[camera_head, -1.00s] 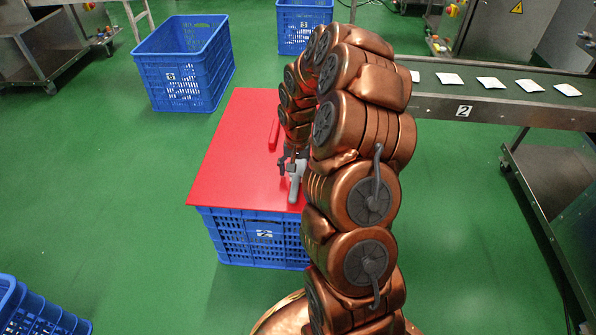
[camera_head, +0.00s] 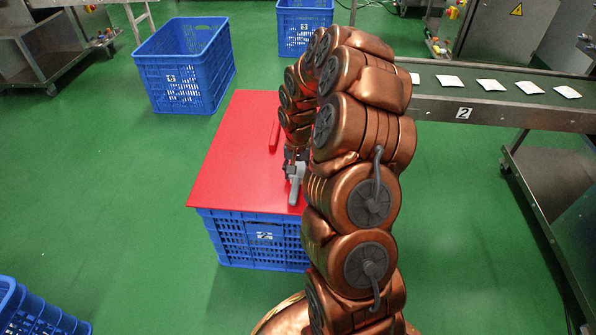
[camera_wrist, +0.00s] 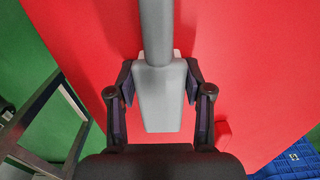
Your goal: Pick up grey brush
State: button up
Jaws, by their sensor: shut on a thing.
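The grey brush (camera_head: 295,183) is at the right part of the red board (camera_head: 236,150) in the head view. In the wrist view the grey brush (camera_wrist: 157,100) runs up the middle, with a round handle at the top and a wider flat part below. My gripper (camera_head: 294,163) is down at the brush. In the wrist view the fingers of my gripper (camera_wrist: 160,80) are shut on it from both sides. Part of the board and brush surroundings is hidden behind my arm.
A red elongated thing (camera_head: 274,136) lies on the board, which rests on a blue crate (camera_head: 240,240). Another blue crate (camera_head: 186,80) stands at the back left. A conveyor (camera_head: 500,112) with several white packets runs along the right.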

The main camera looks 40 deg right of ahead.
aim_at(299, 173)
jog(key=shift+r, duration=0.45)
jog(key=shift+s+r+p, duration=0.2)
jog(key=shift+r+p, duration=0.25)
jog(key=shift+r, duration=0.25)
jog(key=shift+s+r+p, duration=0.2)
jog(key=shift+r+p, duration=0.2)
jog(key=shift+r, duration=0.3)
jog(key=s+a+r+p, duration=0.1)
jog(key=s+a+p, duration=0.1)
jog(key=s, duration=1.3)
jog(key=shift+r+p, duration=0.15)
jog(key=shift+p, duration=0.2)
jog(key=shift+a, duration=0.1)
